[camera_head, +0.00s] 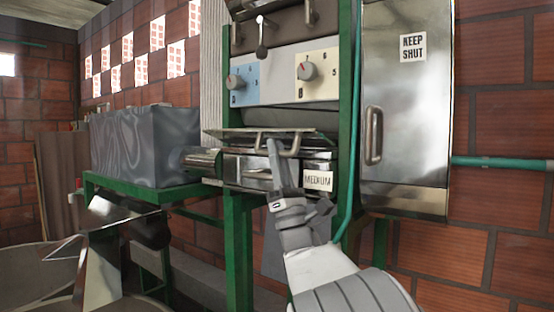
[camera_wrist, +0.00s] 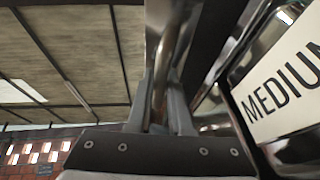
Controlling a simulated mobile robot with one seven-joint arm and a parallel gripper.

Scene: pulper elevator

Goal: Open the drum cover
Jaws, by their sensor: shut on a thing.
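The drum cover (camera_head: 228,135) is a thin metal plate seen nearly edge-on, above the shiny cylindrical drum housing (camera_head: 240,165) on the green frame. A bent bar handle (camera_head: 296,144) stands out from its front. My gripper (camera_head: 272,146) reaches up from below to this handle. In the wrist view my gripper (camera_wrist: 158,112) has its two fingers on either side of a curved metal bar (camera_wrist: 160,85), shut on it. The fingertips partly hide the handle's left part in the head view. How far the cover is raised is hard to tell.
A "MEDIUM" label (camera_head: 318,180) is beside my gripper. Above is a panel with two knobs (camera_head: 306,71). At right is a steel door marked "KEEP SHUT" (camera_head: 413,47) with its own handle (camera_head: 373,135). A green hose (camera_head: 350,190) hangs near my arm. A grey box (camera_head: 140,145) stands left.

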